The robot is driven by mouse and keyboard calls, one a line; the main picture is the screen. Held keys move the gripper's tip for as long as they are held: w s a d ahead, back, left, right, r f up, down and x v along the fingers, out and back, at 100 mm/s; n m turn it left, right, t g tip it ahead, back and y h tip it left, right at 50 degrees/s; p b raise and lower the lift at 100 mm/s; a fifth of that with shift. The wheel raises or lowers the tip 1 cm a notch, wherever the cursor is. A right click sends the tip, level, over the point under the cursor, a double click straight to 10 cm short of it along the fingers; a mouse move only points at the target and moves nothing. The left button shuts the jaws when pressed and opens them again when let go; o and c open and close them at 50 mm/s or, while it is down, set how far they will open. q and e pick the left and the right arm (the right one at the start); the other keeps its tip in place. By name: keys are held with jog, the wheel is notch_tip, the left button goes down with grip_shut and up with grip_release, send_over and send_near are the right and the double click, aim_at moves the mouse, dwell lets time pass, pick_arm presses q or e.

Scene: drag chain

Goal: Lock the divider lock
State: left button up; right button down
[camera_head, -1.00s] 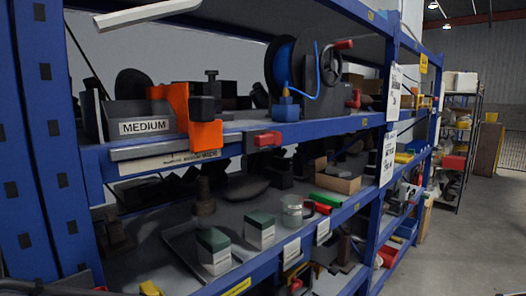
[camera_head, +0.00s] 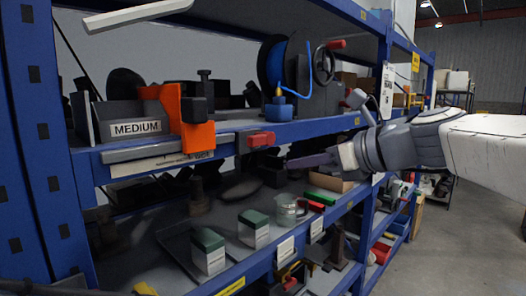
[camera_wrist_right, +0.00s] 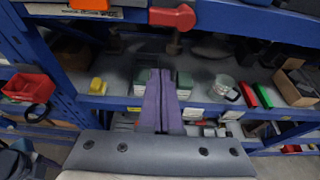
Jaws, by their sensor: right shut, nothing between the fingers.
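A red handle (camera_head: 261,139) sticks out from the front edge of the upper shelf board, right of an orange bracket (camera_head: 194,128) with a black block. No part is marked as the divider lock, so I cannot tell for sure that this is it. The red handle also shows at the top of the right wrist view (camera_wrist_right: 172,17). My right gripper (camera_head: 294,162) reaches in from the right, its purple fingers shut and empty, just below and to the right of the red handle and apart from it. In the right wrist view the fingers (camera_wrist_right: 160,76) lie together. My left gripper is out of view.
A grey bin marked MEDIUM (camera_head: 135,128) stands left of the bracket. A blue hose reel (camera_head: 275,68) stands on the upper shelf. Green-and-white boxes (camera_head: 208,250) and a glass mug (camera_head: 288,210) stand below. A blue upright (camera_head: 373,100) is behind my arm.

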aim_at(258, 139)
jog(key=shift+a, duration=0.1)
jog(key=w+a+p, duration=0.5)
jog(key=w+a, duration=0.1)
jog(key=shift+w+a+r, duration=0.25)
jog(key=shift+w+r, duration=0.05)
dwell(0.4)
jog(key=shift+r+p, duration=0.1)
jog(key=shift+p, duration=0.3)
jog(key=shift+m, duration=0.3)
